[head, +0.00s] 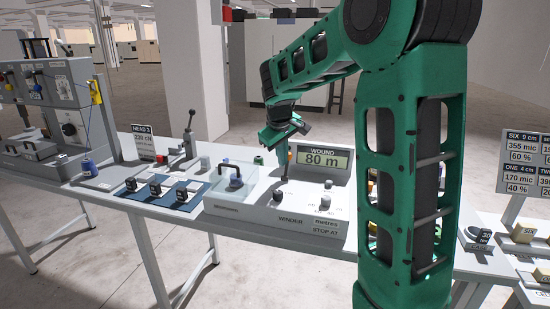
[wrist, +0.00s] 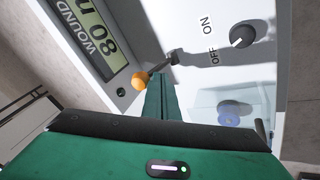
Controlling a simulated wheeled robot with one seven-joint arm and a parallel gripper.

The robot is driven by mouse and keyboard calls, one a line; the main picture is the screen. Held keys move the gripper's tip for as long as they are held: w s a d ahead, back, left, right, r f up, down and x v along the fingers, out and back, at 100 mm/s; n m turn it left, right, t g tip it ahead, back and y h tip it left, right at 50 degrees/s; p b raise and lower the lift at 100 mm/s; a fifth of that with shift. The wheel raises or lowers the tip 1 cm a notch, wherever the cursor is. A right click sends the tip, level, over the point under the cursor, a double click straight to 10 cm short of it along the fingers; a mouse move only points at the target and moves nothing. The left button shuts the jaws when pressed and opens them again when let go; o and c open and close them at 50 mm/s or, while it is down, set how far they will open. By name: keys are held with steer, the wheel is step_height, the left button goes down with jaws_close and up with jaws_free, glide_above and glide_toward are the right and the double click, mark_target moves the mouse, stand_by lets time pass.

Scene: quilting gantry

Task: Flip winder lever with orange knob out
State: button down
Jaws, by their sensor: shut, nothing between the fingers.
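The winder lever shows in the wrist view as a short dark arm ending in an orange knob (wrist: 138,81). Its dark pivot (wrist: 175,57) is on the pale winder panel beside the display. My gripper (wrist: 160,82) is shut and empty. Its green fingers are right next to the knob and lever in that view; I cannot tell whether they touch. In the head view my gripper (head: 283,160) points down over the winder (head: 275,228), just left of the display. The orange knob is not distinguishable there.
The display (head: 321,160) reads WOUND 80 m. A dark OFF/ON knob (wrist: 242,36) is near the lever. A clear cover (head: 230,180) over a blue part stands left of my gripper. A blue mat (head: 140,196) with blocks lies further left.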

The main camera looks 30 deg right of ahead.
steer(key=shift+d, duration=0.1)
steer(key=shift+w+d+f, duration=0.15)
steer(key=shift+w+d, duration=0.15)
steer(key=shift+d, duration=0.4)
steer(key=shift+s+d, duration=0.1)
steer(key=shift+d, duration=0.05)
steer(key=shift+s+a+f, duration=0.15)
steer(key=shift+s+a, duration=0.3)
steer(key=shift+s, duration=0.05)
steer(key=shift+a, duration=0.35)
steer(key=w+a+v, duration=0.1)
steer(key=v, duration=1.1)
steer(key=shift+w+a+r, duration=0.25)
steer(key=shift+a+r, duration=0.05)
steer(key=shift+a, duration=0.15)
